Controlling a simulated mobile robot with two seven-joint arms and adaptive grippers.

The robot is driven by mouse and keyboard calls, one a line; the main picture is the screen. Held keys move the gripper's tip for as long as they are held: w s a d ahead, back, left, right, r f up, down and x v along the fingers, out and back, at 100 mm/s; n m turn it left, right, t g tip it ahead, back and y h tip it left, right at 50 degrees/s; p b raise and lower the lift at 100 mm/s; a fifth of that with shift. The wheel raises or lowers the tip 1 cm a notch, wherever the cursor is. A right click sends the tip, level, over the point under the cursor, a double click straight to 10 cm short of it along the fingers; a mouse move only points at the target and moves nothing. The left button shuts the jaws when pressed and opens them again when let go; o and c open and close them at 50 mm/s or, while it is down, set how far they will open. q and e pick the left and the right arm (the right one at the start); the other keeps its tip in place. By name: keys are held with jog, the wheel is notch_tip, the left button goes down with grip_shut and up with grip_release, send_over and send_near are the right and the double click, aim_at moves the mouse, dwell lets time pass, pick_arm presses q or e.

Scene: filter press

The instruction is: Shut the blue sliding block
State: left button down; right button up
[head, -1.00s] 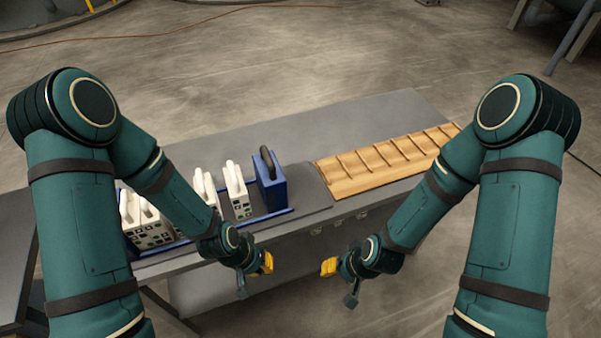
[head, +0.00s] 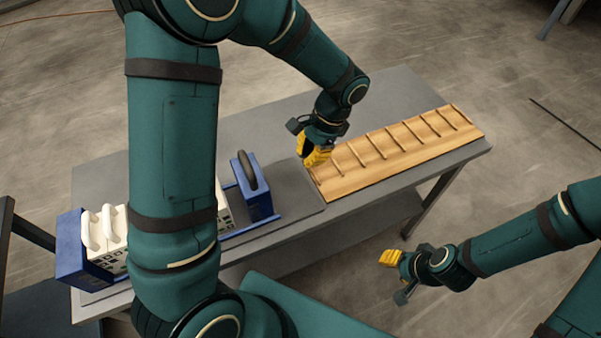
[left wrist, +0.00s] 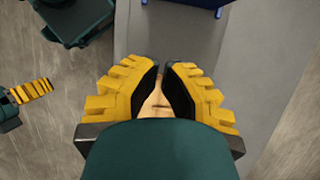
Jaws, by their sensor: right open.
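The blue sliding block (head: 253,198) stands upright at the right end of a blue rail on the bench, with a dark handle on top. A blue edge (left wrist: 200,3) shows at the top of the left wrist view. My left gripper (head: 312,163) points down over the left end of the wooden rack, to the right of the blue block and apart from it. Its yellow fingers (left wrist: 162,72) have tips close together; how far they are apart is unclear, and nothing shows held. My right gripper (head: 386,257) is open and empty, in front of the bench.
White plates with handles (head: 105,232) stand on the rail beside a blue end block (head: 70,245) at the left; my left arm hides some of the row. The slotted wooden rack (head: 395,150) lies on the bench's right half. The grey bench top (head: 375,100) behind the rack is bare.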

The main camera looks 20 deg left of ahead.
pick_arm(q)
jog(key=b+x, duration=0.2)
jog(key=x, duration=0.7)
jog(key=shift+s+a+f, duration=0.15)
jog(key=shift+s+f, duration=0.1)
jog(key=shift+f, duration=0.1)
jog(key=shift+s+a, duration=1.05)
jog(key=shift+s, duration=0.1)
jog(key=shift+s+a, duration=0.3)
jog(key=shift+s, duration=0.05)
pick_arm(e)
jog(key=shift+s+a+f, duration=0.1)
jog(key=shift+s+f, duration=0.15)
jog(key=shift+f, duration=0.25)
jog(key=shift+s+f, duration=0.2)
jog(key=shift+f, duration=0.3)
pick_arm(q)
jog(key=shift+s, duration=0.1)
